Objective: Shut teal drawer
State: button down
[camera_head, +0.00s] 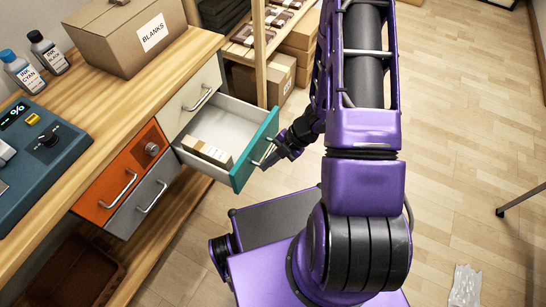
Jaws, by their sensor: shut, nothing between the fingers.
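The teal drawer (255,151) is pulled out from the wooden bench, with its white inside showing and small light boxes (208,153) lying in it. Its teal front faces right and carries a pale bar handle. My gripper (269,160) is at the outer side of the teal front, close to the handle. Its dark fingers are shut and hold nothing. I cannot tell whether the fingertips touch the front or the handle.
A white drawer (189,98), an orange drawer (118,183) and a grey drawer (140,207) are shut. A BLANKS box (125,35), ink bottles (47,52) and a teal press (40,150) stand on the bench (90,98). Shelving stands behind; open floor lies right.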

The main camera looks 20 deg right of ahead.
aim_at(240, 172)
jog(key=shift+w+a+f+b, duration=0.15)
jog(key=shift+w+a+f, duration=0.35)
jog(key=shift+a, duration=0.35)
jog(key=shift+w+a+f+b, duration=0.1)
jog(key=shift+w+a+f, duration=0.4)
jog(key=shift+a, duration=0.3)
jog(key=shift+w+a+f+b, duration=0.15)
jog(key=shift+w+a+f, duration=0.25)
jog(key=shift+w+a, duration=0.35)
jog(key=shift+s+a, duration=0.1)
jog(key=shift+a, duration=0.05)
